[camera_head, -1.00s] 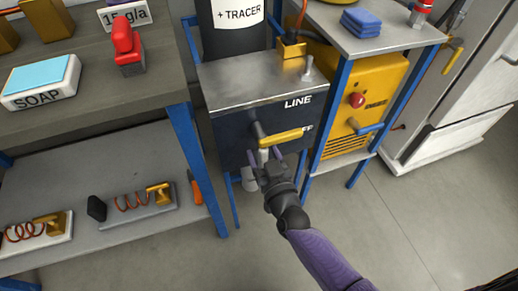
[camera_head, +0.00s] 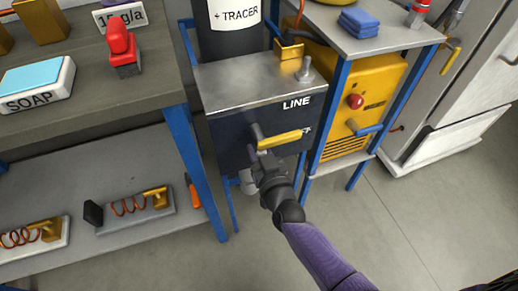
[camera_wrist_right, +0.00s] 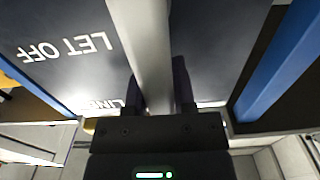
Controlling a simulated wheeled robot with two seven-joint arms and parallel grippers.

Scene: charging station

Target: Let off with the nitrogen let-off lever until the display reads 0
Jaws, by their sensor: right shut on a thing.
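A dark box (camera_head: 230,140) with a grey metal top bears the word LINE and a partly covered second label on its front. A yellow handle (camera_head: 280,140) sticks out to the right on this front, beside a short dark grey stub (camera_head: 257,132). My right gripper (camera_head: 262,158) is at the box's front, just below the yellow handle. In the right wrist view my right gripper (camera_wrist_right: 160,100) is shut on a pale grey bar (camera_wrist_right: 148,45), the lever, beside upside-down LET OFF lettering (camera_wrist_right: 65,47). No display reading shows. My left gripper is not in view.
A black cylinder (camera_head: 228,38) labelled TRACER stands behind the box. A yellow machine (camera_head: 368,90) with a red knob sits to the right in a blue frame. A workbench (camera_head: 90,120) with soap and a lower shelf is at left. Floor is clear at lower right.

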